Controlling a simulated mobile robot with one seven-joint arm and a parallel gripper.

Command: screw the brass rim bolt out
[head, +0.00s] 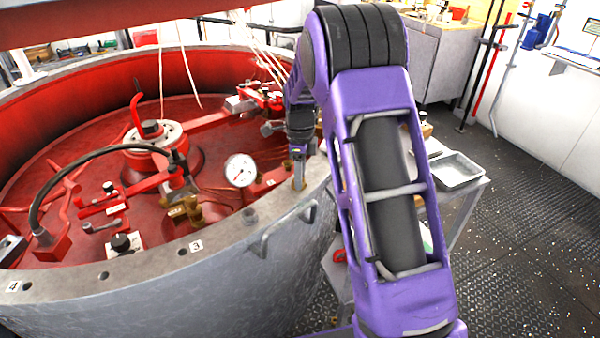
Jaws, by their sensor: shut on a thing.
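The brass rim bolt (299,184) is at the flat top rim (225,231) of the large round grey vessel, on the side near my arm. My gripper (299,174) points down over the rim and is shut on the bolt. The fingers are small in the head view and hide most of the bolt. I cannot tell how far the bolt sits in its hole.
Inside the vessel are red fittings, a white dial gauge (240,170) and a curved black hose (85,160). A handle (283,228) sticks out from the vessel's outer wall. Right of my arm, a metal tray (455,170) stands on a side table.

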